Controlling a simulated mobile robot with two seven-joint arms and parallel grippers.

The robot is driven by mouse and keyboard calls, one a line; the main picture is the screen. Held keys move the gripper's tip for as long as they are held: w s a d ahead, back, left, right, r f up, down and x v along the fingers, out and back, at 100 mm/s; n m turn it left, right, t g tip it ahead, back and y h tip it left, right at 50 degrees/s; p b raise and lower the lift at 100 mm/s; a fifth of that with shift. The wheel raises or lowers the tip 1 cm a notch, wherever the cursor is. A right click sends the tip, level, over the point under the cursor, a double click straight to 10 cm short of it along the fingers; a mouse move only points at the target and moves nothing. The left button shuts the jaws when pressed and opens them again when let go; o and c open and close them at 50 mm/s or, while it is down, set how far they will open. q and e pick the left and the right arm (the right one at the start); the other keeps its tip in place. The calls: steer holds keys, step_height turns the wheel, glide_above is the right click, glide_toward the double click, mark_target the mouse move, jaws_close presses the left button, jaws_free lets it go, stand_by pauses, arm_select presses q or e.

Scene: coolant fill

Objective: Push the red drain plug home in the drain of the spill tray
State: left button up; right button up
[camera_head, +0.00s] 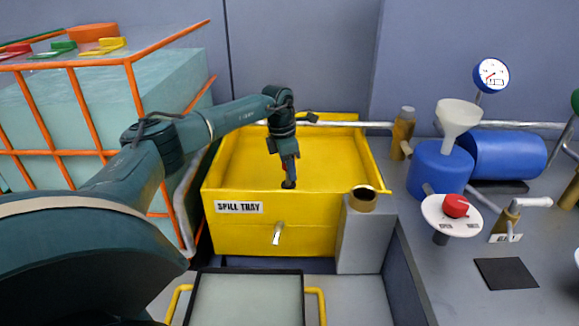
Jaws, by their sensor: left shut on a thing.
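The yellow spill tray (335,170) stands in the middle of the view, with a label and a small metal spout (278,234) on its front wall. My left gripper (289,172) reaches in over the tray from the left and points down at its floor. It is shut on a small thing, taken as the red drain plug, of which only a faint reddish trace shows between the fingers. A dark spot lies at the fingertips, and I cannot tell whether it is the drain. How deep the plug sits is hidden. My right gripper is not in view.
An orange-framed cage with a pale green tank (170,90) stands at left. At right are a blue container (440,170) with a funnel (458,118), a red knob (455,206) and a gauge (491,75).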

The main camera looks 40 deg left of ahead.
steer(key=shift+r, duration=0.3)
arm_select(q)
steer(key=shift+f+b, duration=0.4)
steer(key=shift+f, duration=1.05)
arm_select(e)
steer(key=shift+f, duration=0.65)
arm_select(q)
steer(key=o, duration=0.9)
steer(key=r, duration=0.4)
steer(key=s+r, duration=0.1)
steer(key=r, duration=0.3)
steer(key=a+r+p, duration=0.1)
steer(key=r, duration=0.4)
steer(key=shift+s, duration=0.35)
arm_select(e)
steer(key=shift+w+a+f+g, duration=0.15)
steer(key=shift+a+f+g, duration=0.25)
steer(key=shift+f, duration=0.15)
